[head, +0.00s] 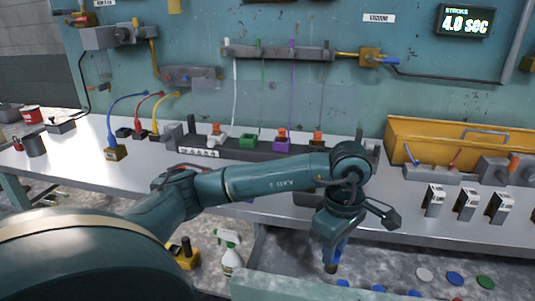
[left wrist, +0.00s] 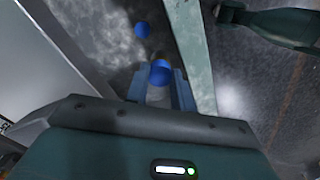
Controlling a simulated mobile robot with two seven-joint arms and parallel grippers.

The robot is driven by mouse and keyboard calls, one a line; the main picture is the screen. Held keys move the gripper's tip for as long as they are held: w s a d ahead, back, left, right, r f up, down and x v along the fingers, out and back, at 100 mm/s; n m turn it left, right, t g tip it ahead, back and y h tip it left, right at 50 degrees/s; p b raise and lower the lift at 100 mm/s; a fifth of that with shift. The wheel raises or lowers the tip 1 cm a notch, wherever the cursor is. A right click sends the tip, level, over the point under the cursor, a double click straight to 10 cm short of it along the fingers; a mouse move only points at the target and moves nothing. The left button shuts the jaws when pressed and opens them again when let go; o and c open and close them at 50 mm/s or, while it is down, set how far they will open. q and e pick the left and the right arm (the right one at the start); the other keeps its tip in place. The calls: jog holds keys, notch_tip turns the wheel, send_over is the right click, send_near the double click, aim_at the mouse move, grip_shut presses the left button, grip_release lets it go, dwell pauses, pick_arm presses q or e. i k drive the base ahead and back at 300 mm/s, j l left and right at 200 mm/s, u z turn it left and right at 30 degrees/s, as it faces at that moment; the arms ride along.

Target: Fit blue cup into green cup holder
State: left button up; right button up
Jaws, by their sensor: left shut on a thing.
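My left gripper (head: 332,264) points down in front of the bench, low and right of centre in the head view. It is shut on the blue cup (left wrist: 160,72), which shows between the fingers (left wrist: 162,88) in the left wrist view. In the head view the cup is small and partly covered by the fingers. The green cup holder (head: 248,140) sits in a dark rack on the bench, up and left of the gripper and well apart from it.
The rack also carries a purple holder (head: 282,145). A yellow bin (head: 440,140) and several grey switch boxes (head: 466,204) stand at the right. Below the bench are a spray bottle (head: 231,256) and several coloured discs (head: 424,274). The bench left of the rack has some bare room.

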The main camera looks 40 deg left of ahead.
aim_at(249, 142)
jog(key=u, duration=1.45)
